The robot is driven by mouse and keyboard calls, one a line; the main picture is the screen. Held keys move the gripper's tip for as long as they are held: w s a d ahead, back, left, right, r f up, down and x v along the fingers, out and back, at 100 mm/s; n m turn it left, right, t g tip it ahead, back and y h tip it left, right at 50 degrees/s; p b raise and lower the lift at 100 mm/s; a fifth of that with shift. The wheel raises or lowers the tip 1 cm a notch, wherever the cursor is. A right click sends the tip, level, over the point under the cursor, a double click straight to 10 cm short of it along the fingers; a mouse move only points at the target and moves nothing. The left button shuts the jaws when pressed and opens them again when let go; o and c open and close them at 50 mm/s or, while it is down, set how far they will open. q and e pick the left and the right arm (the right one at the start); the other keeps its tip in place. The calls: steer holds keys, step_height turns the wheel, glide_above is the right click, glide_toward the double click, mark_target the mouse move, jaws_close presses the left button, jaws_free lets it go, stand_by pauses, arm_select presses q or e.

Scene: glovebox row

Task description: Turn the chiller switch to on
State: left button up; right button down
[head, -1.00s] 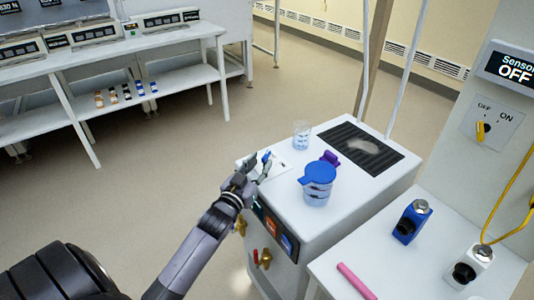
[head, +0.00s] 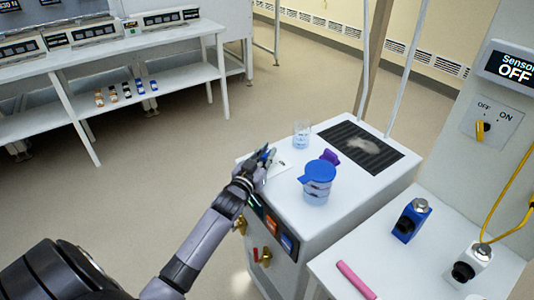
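My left gripper (head: 266,156) is over the near left corner of the white cabinet's top (head: 345,205), with its fingers pointing away from me. The fingers look close together, but I cannot tell whether they are shut, and I see nothing clearly held. The cabinet front has a dark panel with an orange and a blue display (head: 287,243), and brass and red fittings (head: 265,256) below it. My forearm hides part of this front. I cannot make out a switch labelled for a chiller. My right gripper is not in view.
A blue-lidded jar (head: 317,184), a glass beaker (head: 301,134) and a purple item (head: 329,157) stand on the cabinet. At right, a yellow OFF/ON knob (head: 480,130) sits below a "Sensor OFF" display (head: 510,68). A blue device (head: 411,220) stands on the right bench.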

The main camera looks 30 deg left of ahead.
arm_select(q)
jaws_close()
